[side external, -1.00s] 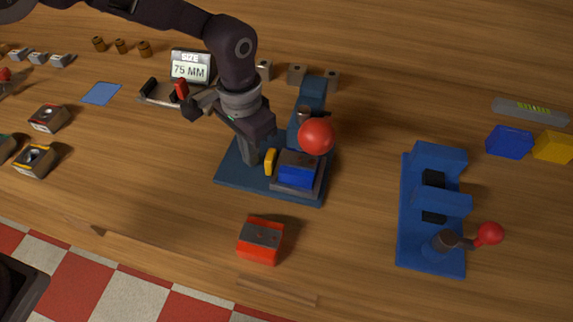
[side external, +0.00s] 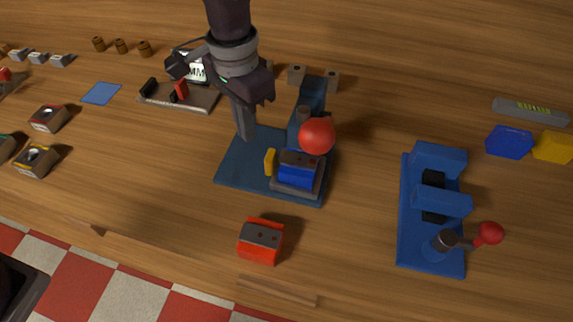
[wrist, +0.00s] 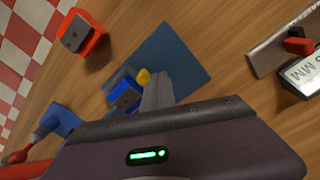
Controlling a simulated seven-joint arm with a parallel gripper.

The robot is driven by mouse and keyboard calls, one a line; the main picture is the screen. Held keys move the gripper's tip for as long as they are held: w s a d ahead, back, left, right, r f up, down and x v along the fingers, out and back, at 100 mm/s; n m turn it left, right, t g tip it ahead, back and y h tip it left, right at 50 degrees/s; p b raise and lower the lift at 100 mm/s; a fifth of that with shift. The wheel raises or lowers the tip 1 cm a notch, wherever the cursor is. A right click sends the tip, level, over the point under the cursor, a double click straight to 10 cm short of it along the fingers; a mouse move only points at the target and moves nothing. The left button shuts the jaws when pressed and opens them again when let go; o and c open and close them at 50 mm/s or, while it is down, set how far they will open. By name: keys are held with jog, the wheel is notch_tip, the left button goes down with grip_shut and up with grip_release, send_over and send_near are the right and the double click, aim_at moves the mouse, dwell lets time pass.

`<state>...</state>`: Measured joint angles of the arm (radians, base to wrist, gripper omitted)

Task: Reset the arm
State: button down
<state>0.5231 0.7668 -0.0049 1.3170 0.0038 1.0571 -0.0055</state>
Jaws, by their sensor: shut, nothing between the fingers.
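My gripper (side external: 246,138) is shut and empty. It points down above the back left part of a dark blue base plate (side external: 238,172) in the side view; in the wrist view its shut fingers (wrist: 158,90) are beside a blue block. I cannot tell whether the fingertips touch the plate.
A red block (side external: 261,242) lies in front of the plate. A blue fixture with a red knob (side external: 489,233) stands at right. A gauge with a size display (side external: 193,66) stands behind left. Bare wood lies between the two fixtures.

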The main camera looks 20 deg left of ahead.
jog(key=shift+r, duration=0.25)
jog(key=s+a+r+n+t, duration=0.1)
jog(key=s+a+r, duration=0.3)
jog(key=a+r, duration=0.35)
jog(key=s+a+r+n+t, duration=0.1)
jog(key=s+a+r+n, duration=0.15)
jog(key=a+r, duration=0.45)
jog(key=s+a+n+t, duration=0.1)
jog(key=s+a, duration=0.3)
jog(key=s, duration=0.5)
jog(key=s+a+n+t, duration=0.1)
jog(key=s+a+t, duration=0.1)
jog(key=s+a, duration=0.3)
jog(key=s, duration=0.4)
jog(key=shift+t, duration=0.3)
